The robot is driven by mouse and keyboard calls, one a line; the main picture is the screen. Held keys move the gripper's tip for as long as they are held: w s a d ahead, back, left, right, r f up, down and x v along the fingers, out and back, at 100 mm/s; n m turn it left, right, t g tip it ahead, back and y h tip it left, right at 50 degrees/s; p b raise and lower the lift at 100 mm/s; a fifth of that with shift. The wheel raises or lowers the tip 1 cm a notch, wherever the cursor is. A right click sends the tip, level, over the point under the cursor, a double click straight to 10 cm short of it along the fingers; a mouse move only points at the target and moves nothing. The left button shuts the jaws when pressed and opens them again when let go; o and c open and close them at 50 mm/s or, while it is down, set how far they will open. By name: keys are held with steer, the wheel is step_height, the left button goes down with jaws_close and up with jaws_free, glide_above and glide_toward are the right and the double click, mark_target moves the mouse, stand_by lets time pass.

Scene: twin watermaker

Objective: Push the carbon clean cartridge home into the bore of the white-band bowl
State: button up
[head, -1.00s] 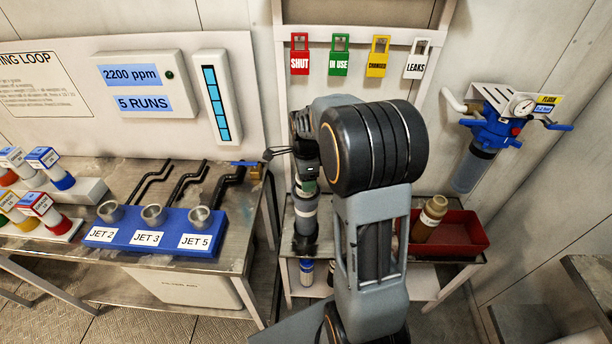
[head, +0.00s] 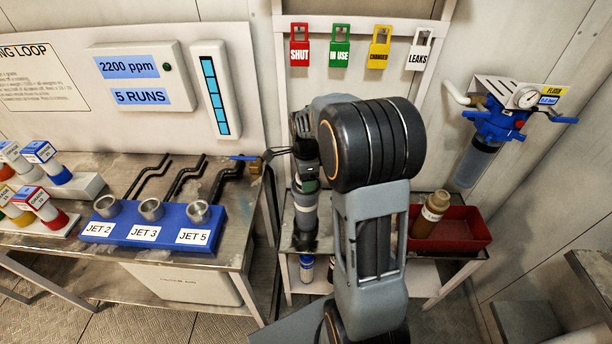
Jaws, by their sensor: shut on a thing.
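My gripper (head: 304,238) points down at the left part of the small stand behind my arm. It is shut, but its fingertips are small and dark, and I cannot make out the carbon clean cartridge in them. Pale grey and whitish bands show just above the dark tip; I cannot tell which belong to my wrist and which to a held part or bowl. I cannot identify the white-band bowl or its bore for sure. How deep any cartridge sits is hidden.
A red tray (head: 473,236) holds a brown cylinder with a pale band (head: 433,214), leaning. A blue-and-white cylinder (head: 307,268) stands on the lower shelf. The blue jet block (head: 165,233) is on the left bench. A blue filter housing (head: 497,125) hangs on the right wall.

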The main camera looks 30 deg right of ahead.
steer(key=shift+f+b, duration=0.3)
steer(key=shift+f, duration=0.15)
steer(key=o, duration=0.9)
step_height(320, 180, up, 14)
steer(key=shift+f+p, duration=0.1)
steer(key=shift+p, duration=0.4)
